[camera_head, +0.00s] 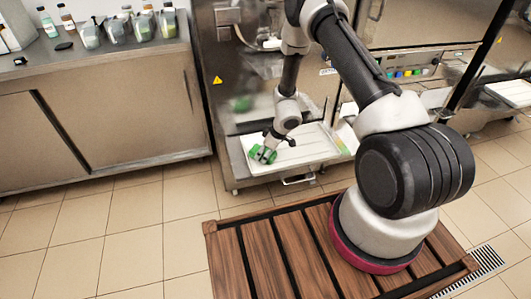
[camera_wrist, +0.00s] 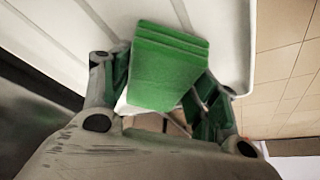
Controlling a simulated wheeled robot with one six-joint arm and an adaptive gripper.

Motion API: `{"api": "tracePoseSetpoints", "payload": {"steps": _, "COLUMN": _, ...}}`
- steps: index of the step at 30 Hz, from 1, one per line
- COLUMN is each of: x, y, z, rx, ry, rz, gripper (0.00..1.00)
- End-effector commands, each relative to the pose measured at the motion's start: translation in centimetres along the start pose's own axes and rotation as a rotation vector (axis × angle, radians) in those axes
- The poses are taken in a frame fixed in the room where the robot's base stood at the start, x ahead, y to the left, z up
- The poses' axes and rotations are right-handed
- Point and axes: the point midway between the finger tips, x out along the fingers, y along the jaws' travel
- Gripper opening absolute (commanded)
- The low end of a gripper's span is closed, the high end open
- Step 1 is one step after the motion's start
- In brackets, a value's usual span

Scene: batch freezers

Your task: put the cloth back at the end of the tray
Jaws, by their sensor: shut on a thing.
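The cloth (camera_wrist: 168,62) is a green folded stack of layers. In the wrist view it sits between the two fingers of my gripper (camera_wrist: 160,92), which is shut on it. The white tray (camera_head: 312,152) lies low at the front of the freezer. In the head view my gripper (camera_head: 264,154) is at the tray's left end, low over it. The wrist view shows the tray's rim (camera_wrist: 247,45) to the right of the cloth. I cannot tell whether the cloth touches the tray.
The steel freezer (camera_head: 260,85) rises behind the tray. A counter (camera_head: 95,65) at the left holds several containers (camera_head: 115,30). A small green and yellow item (camera_head: 343,146) shows near the tray's right end. A wooden slatted platform (camera_head: 255,255) lies in front.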

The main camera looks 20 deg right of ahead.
Motion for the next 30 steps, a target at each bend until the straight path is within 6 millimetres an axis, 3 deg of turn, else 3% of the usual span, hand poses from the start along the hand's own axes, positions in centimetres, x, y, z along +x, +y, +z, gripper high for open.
{"api": "tracePoseSetpoints", "payload": {"steps": 10, "x": 0.3, "y": 0.0, "z": 0.1, "rx": 0.0, "ry": 0.0, "rz": 0.0, "gripper": 0.34}}
{"api": "tracePoseSetpoints", "payload": {"steps": 11, "x": 0.3, "y": 0.0, "z": 0.1, "rx": 0.0, "ry": 0.0, "rz": 0.0, "gripper": 0.64}}
{"api": "tracePoseSetpoints", "payload": {"steps": 14, "x": 0.3, "y": 0.0, "z": 0.1, "rx": 0.0, "ry": 0.0, "rz": 0.0, "gripper": 0.82}}
{"api": "tracePoseSetpoints", "payload": {"steps": 25, "x": 0.1, "y": 0.0, "z": 0.0, "rx": -0.001, "ry": 0.001, "rz": 0.0, "gripper": 0.82}}
{"api": "tracePoseSetpoints", "payload": {"steps": 30, "x": -2.2, "y": 0.1, "z": -0.1, "rx": 0.0, "ry": 0.002, "rz": 0.002, "gripper": 0.82}}
